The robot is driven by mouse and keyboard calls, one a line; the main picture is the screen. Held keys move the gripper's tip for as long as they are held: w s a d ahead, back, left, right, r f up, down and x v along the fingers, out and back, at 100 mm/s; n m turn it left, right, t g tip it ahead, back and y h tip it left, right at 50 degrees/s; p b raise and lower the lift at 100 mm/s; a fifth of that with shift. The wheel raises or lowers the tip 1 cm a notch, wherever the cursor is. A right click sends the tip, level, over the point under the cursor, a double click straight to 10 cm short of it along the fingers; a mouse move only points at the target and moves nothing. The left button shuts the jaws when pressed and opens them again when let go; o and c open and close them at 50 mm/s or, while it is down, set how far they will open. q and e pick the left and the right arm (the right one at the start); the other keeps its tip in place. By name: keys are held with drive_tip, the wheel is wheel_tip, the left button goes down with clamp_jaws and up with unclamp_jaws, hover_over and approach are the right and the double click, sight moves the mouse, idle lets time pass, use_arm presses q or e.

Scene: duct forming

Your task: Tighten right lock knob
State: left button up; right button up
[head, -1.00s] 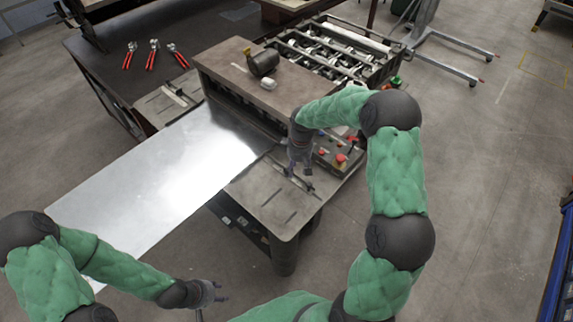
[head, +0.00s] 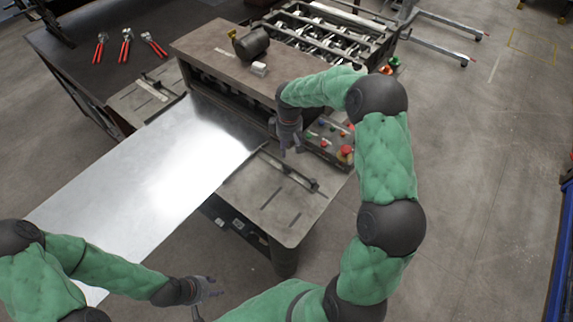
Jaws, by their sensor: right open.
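The forming machine (head: 215,45) has a side table (head: 265,215) at its front right, with a dark guide bar (head: 287,170) across it. A small dark knob-like part (head: 315,185) sits at the near right end of the bar; it looks like the right lock knob, but is too small to tell its setting. My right gripper (head: 291,148) points down just beyond the bar, open and apart from the knob. My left gripper (head: 215,289) hangs over the floor at the lower left, away from the machine; its fingers are too small to judge.
A shiny metal sheet (head: 150,170) extends from the machine toward the lower left. A control panel with coloured buttons (head: 335,140) is close to the right of my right gripper. Red-handled tools (head: 126,46) lie on the dark table (head: 70,75).

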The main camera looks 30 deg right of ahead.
sight(289, 166)
wheel_tip(289, 166, down, 11)
drive_tip(key=shift+r, duration=0.2)
idle(0.3)
drive_tip(key=shift+s, duration=0.1)
clamp_jaws()
